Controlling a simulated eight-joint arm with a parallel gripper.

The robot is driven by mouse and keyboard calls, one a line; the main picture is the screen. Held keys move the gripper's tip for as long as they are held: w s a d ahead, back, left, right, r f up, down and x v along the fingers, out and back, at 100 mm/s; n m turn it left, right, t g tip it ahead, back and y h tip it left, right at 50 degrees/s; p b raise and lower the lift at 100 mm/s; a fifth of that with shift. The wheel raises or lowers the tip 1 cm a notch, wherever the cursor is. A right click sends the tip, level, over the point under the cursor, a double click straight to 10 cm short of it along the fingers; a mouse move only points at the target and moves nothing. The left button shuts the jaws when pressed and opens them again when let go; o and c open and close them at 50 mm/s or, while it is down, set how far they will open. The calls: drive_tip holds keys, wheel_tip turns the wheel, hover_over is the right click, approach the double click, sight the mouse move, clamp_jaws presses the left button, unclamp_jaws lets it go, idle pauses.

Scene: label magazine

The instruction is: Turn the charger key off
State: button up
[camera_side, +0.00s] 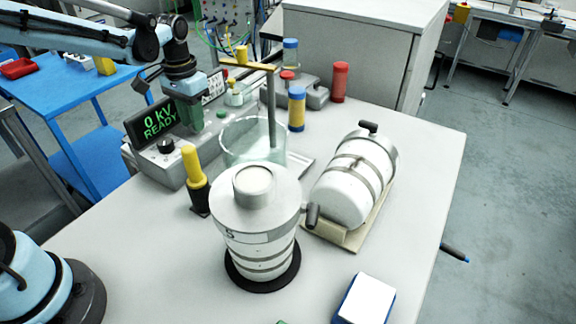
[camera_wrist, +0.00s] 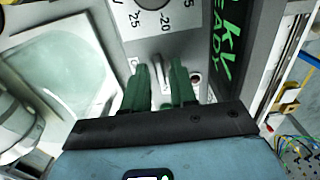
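The charger (camera_side: 178,165) is a grey box at the back left of the table. Its tilted black display (camera_side: 152,120) reads "0 KV READY" in green; part of it also shows in the wrist view (camera_wrist: 228,65). My gripper (camera_side: 194,118) hangs over the charger's panel, right of the display. In the wrist view my gripper's two green fingers (camera_wrist: 160,65) point at the panel, with a visible gap between them. A narrow pale shape (camera_wrist: 160,85) shows in the gap; I cannot tell whether it is the key or whether the fingers touch it.
A white dial plate (camera_wrist: 155,12) with numbers lies just beyond the fingertips. A glass jar (camera_side: 240,140) stands right of the charger, and a yellow-handled tool (camera_side: 193,170) stands in front. White ribbed vessels (camera_side: 262,225) fill the table's middle.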

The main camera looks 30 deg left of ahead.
clamp_jaws()
drive_tip(key=shift+n, duration=0.4)
drive_tip(key=n, duration=1.2)
drive_tip(key=shift+n, duration=0.4)
drive_tip(key=n, duration=0.4)
drive_tip(key=shift+n, duration=0.3)
